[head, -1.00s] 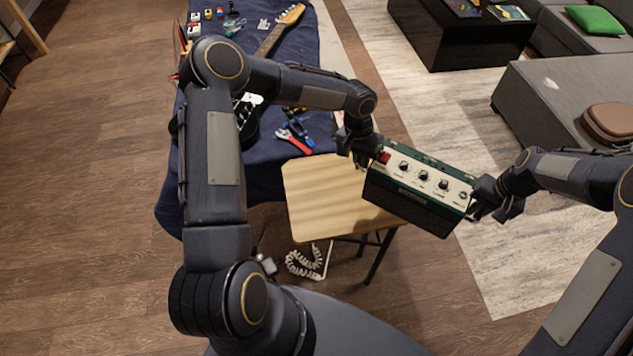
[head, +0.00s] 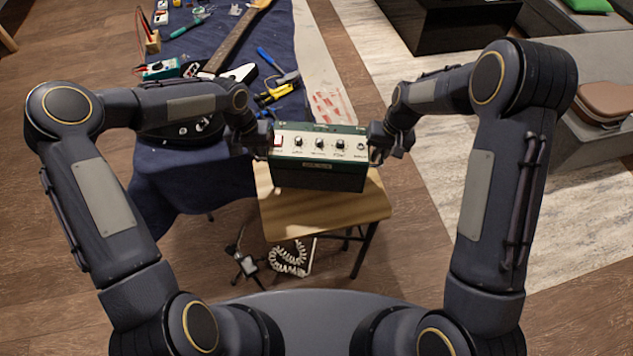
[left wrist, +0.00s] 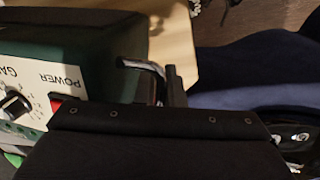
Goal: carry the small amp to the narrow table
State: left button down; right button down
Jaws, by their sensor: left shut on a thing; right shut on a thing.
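The small amp (head: 318,172) is a dark green box with a cream control panel, several black knobs and a red power switch. In the head view it is held level between my two grippers, over the small wooden-topped stool (head: 325,213). I cannot tell whether its underside touches the wood. My left gripper (head: 266,140) is shut on its left end, and my right gripper (head: 374,142) is shut on its right end. In the left wrist view, the amp (left wrist: 85,50) shows its power switch and a metal handle close to my gripper. No separate narrow table can be picked out for certain.
A workbench with a dark blue cloth (head: 185,170) stands behind and left, bearing a guitar (head: 235,40), pliers and other tools. A coiled white cable (head: 288,258) lies below the stool. A black low table (head: 450,25) and grey sofa (head: 580,140) stand right.

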jog(key=shift+w, duration=0.1)
dwell(0.5)
